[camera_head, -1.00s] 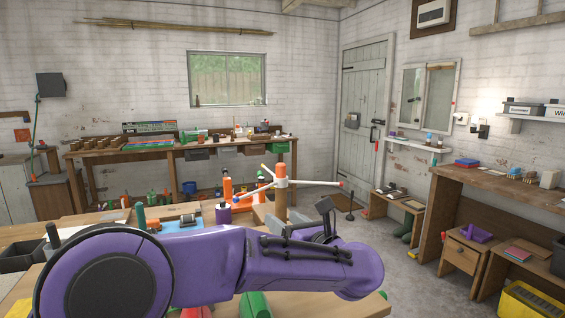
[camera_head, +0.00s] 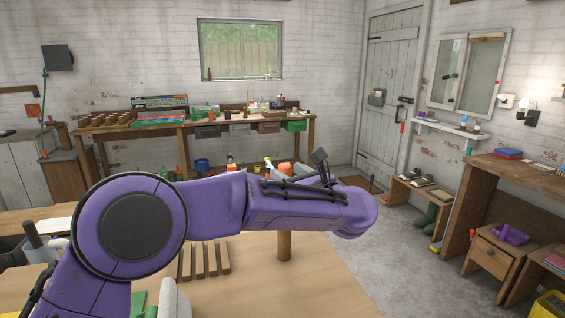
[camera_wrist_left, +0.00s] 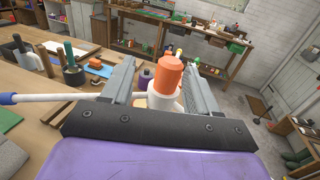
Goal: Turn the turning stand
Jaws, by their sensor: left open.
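The turning stand is a wooden post (camera_head: 284,245) with an orange top (camera_head: 285,168), largely hidden behind my purple left arm in the head view. In the left wrist view, its orange cap (camera_wrist_left: 168,74) sits on a white hub (camera_wrist_left: 163,97). A white arm with a blue tip (camera_wrist_left: 7,98) reaches out to the left there. My left gripper (camera_wrist_left: 162,66) is open, with one grey finger on each side of the cap and hub. I cannot tell whether the fingers touch them. My right gripper is not in view.
A long workbench (camera_head: 190,124) stands along the back wall. A bench with a drawer (camera_head: 492,257) stands at the right. Grey floor (camera_head: 400,255) is clear between.

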